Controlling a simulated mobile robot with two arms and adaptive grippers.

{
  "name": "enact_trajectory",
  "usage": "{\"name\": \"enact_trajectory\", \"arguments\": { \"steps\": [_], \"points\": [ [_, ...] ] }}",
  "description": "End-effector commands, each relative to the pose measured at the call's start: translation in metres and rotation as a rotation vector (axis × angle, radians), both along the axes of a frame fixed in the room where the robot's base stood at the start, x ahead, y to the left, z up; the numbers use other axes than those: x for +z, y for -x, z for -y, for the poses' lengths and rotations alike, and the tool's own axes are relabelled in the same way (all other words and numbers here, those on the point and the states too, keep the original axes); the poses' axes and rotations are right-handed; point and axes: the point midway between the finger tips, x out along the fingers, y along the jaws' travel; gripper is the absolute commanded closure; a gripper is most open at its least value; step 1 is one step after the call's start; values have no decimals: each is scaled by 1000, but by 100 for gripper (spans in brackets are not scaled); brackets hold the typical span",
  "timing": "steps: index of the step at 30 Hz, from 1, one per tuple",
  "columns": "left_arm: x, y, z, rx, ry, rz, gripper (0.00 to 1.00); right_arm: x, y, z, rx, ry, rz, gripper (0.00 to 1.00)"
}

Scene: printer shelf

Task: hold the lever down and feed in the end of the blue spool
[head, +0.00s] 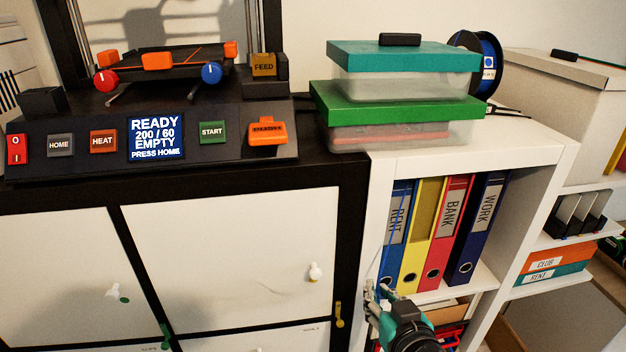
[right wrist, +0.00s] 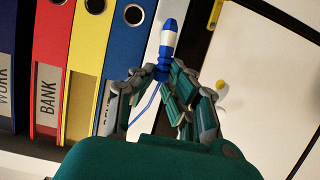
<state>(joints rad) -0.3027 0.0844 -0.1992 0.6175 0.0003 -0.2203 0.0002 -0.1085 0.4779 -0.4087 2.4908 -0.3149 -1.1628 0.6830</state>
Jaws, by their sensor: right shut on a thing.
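The printer (head: 85,135) stands on the black-framed cabinet at the left. Its screen (head: 157,138) reads READY, 200 / 60, EMPTY, PRESS HOME. An orange lever (head: 268,131) sits at the panel's right end, below a block marked FEED (head: 264,65). The blue spool (head: 488,60) stands upright behind the stacked boxes, partly hidden. My right gripper (head: 377,293) is low in front of the binders, well below the lever. In the right wrist view its fingers (right wrist: 160,75) are shut on a blue-and-white tipped end (right wrist: 168,42); a thin blue strand (right wrist: 146,108) hangs beside it. My left gripper is not in view.
Lidded boxes with teal (head: 390,55) and green (head: 385,103) lids stand on the white shelf unit (head: 540,145). Several binders (head: 430,235) fill the compartment below.

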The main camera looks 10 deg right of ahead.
Motion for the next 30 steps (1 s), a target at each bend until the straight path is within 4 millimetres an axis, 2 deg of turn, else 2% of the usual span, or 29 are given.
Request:
{"name": "enact_trajectory", "arguments": {
  "steps": [4, 6, 8, 14, 18, 21, 26, 29, 30],
  "points": [
    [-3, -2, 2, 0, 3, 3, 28, -2, -2, -6, 9, -1, 2, 100],
    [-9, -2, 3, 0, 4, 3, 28, -5, -3, -18, 29, -2, 4, 100],
    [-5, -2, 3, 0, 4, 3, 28, -5, -5, -34, 54, -1, 4, 100],
    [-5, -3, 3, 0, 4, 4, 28, -14, 0, -113, 170, -6, 8, 100],
    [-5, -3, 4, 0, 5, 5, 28, -19, 15, -163, 233, -13, 9, 100],
    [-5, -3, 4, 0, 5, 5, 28, -20, 28, -192, 262, -16, 12, 100],
    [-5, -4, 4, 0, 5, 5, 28, -9, 36, -222, 287, -26, 11, 100],
    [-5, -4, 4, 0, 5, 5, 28, 13, 29, -236, 313, -34, 11, 100],
    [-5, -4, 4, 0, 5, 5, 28, 26, 24, -241, 329, -37, 10, 100]
  ]
}}
